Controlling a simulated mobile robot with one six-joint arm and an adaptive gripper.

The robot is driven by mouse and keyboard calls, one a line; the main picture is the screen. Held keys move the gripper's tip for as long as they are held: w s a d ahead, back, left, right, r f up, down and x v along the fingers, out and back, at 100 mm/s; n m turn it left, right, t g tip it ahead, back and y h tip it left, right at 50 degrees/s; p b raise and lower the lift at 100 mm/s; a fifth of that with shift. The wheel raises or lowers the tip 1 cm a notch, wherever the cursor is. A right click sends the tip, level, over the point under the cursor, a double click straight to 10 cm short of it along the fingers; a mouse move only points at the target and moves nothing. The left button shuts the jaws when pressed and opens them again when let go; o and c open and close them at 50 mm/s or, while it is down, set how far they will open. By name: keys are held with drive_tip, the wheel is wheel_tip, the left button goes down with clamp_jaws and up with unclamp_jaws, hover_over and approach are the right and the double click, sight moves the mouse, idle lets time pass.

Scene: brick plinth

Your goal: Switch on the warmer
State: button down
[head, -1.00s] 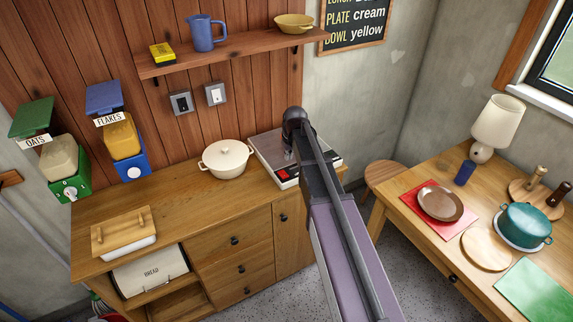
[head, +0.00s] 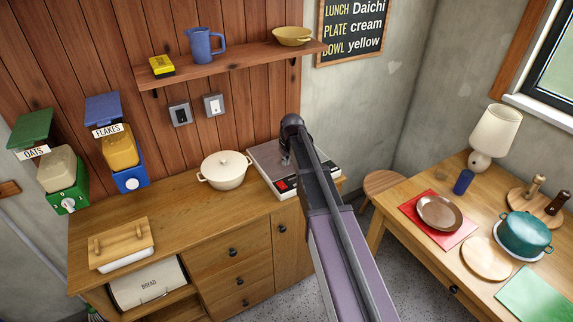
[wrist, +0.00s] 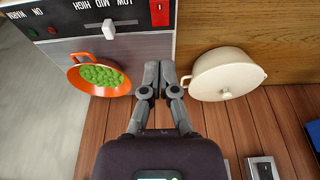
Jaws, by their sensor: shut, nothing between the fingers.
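The warmer is a grey box (head: 265,154) at the right end of the wooden counter, partly hidden behind my arm in the head view. Its black panel (wrist: 75,16) shows in the wrist view, with a white slider knob (wrist: 109,26) by the LOW, MID, HIGH marks. A red switch (wrist: 159,12) sits at the panel's end, and it also shows in the head view (head: 282,186). Small lamps by WARM and ON look dim. My gripper (wrist: 160,72) is shut and empty, apart from the switch. An orange pan of green peas (wrist: 100,76) lies beside the fingers.
A cream lidded pot (head: 225,170) stands left of the warmer, close to my fingers in the wrist view (wrist: 222,75). Two wall switches (head: 180,114) are above the counter. The counter's middle front is clear. A table (head: 405,245) with dishes stands at right.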

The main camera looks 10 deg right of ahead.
drive_tip(key=b, duration=0.8)
hover_over(284, 187)
drive_tip(key=shift+s+x, duration=0.25)
drive_tip(key=shift+x, duration=1.2)
drive_tip(key=shift+s+x, duration=0.25)
drive_tip(key=shift+x, duration=1.2)
drive_tip(key=shift+s+x, duration=0.25)
drive_tip(key=shift+x, duration=1.2)
drive_tip(key=shift+s+d+f+b, duration=0.15)
drive_tip(key=shift+f+b, duration=0.85)
drive_tip(key=shift+s+d+f+b, duration=0.15)
drive_tip(key=shift+f+b, duration=0.8)
drive_tip(key=shift+b, duration=0.05)
